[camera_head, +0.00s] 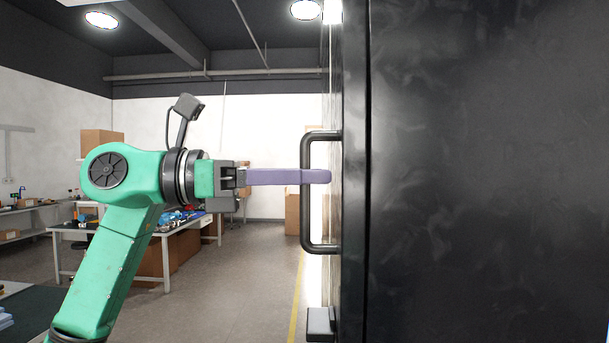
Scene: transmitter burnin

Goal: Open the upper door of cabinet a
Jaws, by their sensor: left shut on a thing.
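A large dark cabinet door panel (480,180) fills the right half of the head view, close to the camera. A dark vertical bar handle (307,225) stands out to the left from the door's face. My left gripper (318,177) comes in from the left, its long purple fingers level and reaching across the upper part of the handle. The fingers are shut on the handle. A second dark block (320,322) sticks out low on the same face. The inside of the cabinet is not visible. My right gripper is not in view.
A white-legged workbench (178,237) with small items stands behind my left arm. Cardboard boxes (102,142) are at the far left, and another (293,213) is behind the handle. A dark-topped table (30,315) is at the lower left. The floor between is clear.

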